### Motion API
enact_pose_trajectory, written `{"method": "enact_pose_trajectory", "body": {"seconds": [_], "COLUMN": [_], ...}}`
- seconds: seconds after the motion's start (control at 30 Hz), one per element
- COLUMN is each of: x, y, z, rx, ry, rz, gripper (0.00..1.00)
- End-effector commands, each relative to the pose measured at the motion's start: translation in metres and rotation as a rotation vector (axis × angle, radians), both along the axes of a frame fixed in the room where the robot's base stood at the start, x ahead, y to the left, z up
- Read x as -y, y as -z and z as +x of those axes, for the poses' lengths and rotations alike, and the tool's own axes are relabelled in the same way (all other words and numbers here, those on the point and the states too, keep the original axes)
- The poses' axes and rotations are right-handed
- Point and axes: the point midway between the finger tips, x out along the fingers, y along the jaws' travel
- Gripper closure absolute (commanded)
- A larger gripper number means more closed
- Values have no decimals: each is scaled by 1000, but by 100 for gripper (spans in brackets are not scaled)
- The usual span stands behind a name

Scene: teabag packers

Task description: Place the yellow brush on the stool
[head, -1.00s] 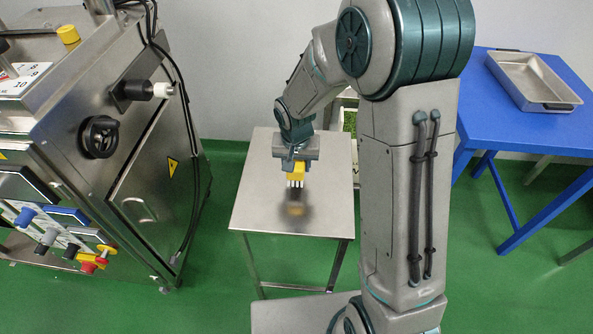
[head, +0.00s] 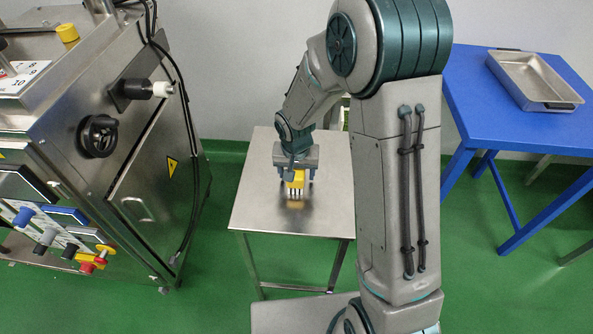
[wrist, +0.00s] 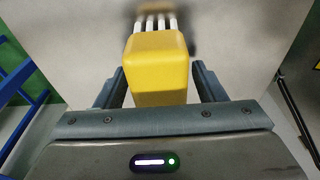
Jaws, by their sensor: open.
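My gripper (head: 296,176) is low over the stool top with a finger on each side of the brush. In the wrist view the yellow block of the brush (wrist: 158,62) lies between my open fingers (wrist: 160,88), with a visible gap on both sides. The brush appears to rest on the stool top, with its reflection close below the bristles.
A steel machine (head: 110,150) with knobs and a handwheel stands at the left. A blue table (head: 500,125) with a metal tray (head: 535,82) is at the right. The front of the stool top is clear. Green floor lies between.

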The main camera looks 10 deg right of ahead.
Motion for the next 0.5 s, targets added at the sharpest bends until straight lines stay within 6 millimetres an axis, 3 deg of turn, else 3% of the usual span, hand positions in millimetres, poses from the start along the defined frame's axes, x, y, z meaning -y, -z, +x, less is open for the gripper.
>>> {"method": "enact_pose_trajectory", "body": {"seconds": [0.17, 0.5], "x": [0, -2], "y": [-17, -86], "z": [-1, -11], "rx": [4, 5], "ry": [2, 1], "rz": [0, 1], "gripper": [37, 37]}}
